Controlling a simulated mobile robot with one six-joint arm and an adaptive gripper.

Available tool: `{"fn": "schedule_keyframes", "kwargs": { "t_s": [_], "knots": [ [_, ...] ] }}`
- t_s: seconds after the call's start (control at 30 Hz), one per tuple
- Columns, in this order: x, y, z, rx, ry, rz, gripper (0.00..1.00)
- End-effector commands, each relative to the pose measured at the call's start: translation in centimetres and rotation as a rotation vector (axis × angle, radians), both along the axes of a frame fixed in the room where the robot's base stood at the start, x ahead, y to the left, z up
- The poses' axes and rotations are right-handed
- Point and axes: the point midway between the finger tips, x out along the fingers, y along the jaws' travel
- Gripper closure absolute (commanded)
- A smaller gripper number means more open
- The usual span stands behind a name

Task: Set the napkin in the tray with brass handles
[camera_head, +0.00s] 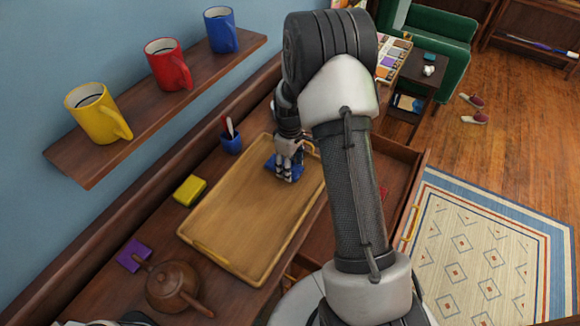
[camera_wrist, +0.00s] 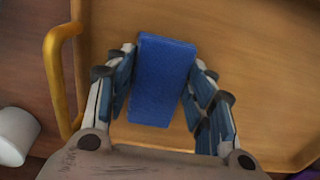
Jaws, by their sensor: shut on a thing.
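The blue napkin (camera_wrist: 163,85), a folded block of cloth, is between the fingers of my gripper (camera_wrist: 164,60), which is shut on it. In the head view my gripper (camera_head: 285,176) points down over the far end of the wooden tray (camera_head: 235,220), and part of the napkin (camera_head: 271,166) shows beside the fingers. The tray's floor (camera_wrist: 260,75) lies beneath in the wrist view, with a brass handle (camera_wrist: 54,80) at the left. I cannot tell whether the napkin touches the tray floor.
A blue cup (camera_head: 231,142) with utensils and a yellow block (camera_head: 190,190) stand beside the tray. A brown teapot (camera_head: 173,287) and a purple item (camera_head: 133,254) are at the near end. A shelf with mugs (camera_head: 168,65) is above left. An open drawer (camera_head: 395,178) is right.

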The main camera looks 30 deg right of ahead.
Motion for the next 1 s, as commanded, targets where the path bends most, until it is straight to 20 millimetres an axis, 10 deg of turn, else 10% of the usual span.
{"fn": "schedule_keyframes", "kwargs": {
  "t_s": [0.37,0.4,0.67,1.0],
  "knots": [
    [0.06,-0.02,-0.56,0.0,-0.001,0.0,0.67],
    [0.06,-0.02,-0.56,0.0,-0.001,0.0,0.49],
    [0.06,-0.02,-0.48,0.0,-0.001,0.0,0.32],
    [0.06,-0.02,-0.37,0.0,-0.001,0.0,0.31]
  ]
}}
